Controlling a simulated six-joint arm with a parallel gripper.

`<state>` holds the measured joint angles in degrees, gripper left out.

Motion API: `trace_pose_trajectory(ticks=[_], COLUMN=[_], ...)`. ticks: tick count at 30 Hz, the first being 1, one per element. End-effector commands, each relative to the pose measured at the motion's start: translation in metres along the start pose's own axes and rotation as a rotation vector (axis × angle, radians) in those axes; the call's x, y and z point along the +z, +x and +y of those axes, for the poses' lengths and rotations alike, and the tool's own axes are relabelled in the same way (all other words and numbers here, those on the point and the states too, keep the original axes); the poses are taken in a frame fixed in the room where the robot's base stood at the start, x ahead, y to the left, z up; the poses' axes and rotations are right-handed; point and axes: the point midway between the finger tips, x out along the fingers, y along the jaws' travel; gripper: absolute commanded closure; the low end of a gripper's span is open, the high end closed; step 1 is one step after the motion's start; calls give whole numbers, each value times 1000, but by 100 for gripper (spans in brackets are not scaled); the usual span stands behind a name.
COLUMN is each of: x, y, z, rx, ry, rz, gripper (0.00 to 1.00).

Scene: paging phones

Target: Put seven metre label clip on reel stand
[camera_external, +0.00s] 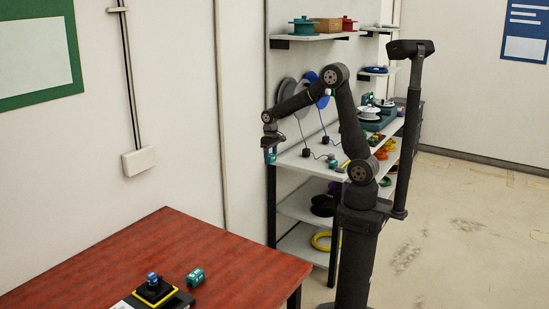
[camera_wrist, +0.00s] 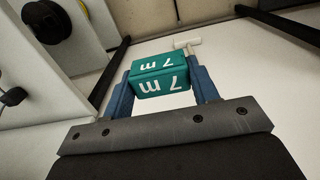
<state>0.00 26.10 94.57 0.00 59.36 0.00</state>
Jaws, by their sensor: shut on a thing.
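My gripper (camera_wrist: 160,80) is shut on a teal clip (camera_wrist: 160,75) marked "7 m" in white; its blue fingers press on both ends. I cannot tell for certain which thing is the reel stand. A black-and-yellow stand with a blue top (camera_external: 153,290) is on the red table. Another teal clip (camera_external: 195,278) lies beside it.
The red table (camera_external: 150,250) is at lower left. The shelf unit (camera_external: 300,160) carries reels, small black bases and another teal piece (camera_external: 333,163). A white peg (camera_wrist: 187,43) shows just behind the held clip. Floor is clear at right.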

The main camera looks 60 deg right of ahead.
Motion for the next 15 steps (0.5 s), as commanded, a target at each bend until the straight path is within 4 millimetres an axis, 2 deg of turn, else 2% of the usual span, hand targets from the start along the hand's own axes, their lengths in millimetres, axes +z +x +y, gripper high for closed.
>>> trace_pose_trajectory(ticks=[3, 11, 15], x=[-1, -9, -12], y=[-29, -24, -24], z=[0, 56, 99], rx=[0, 0, 0], ry=[0, 6, 8], rz=[6, -1, 0], gripper=[71, 71, 71])
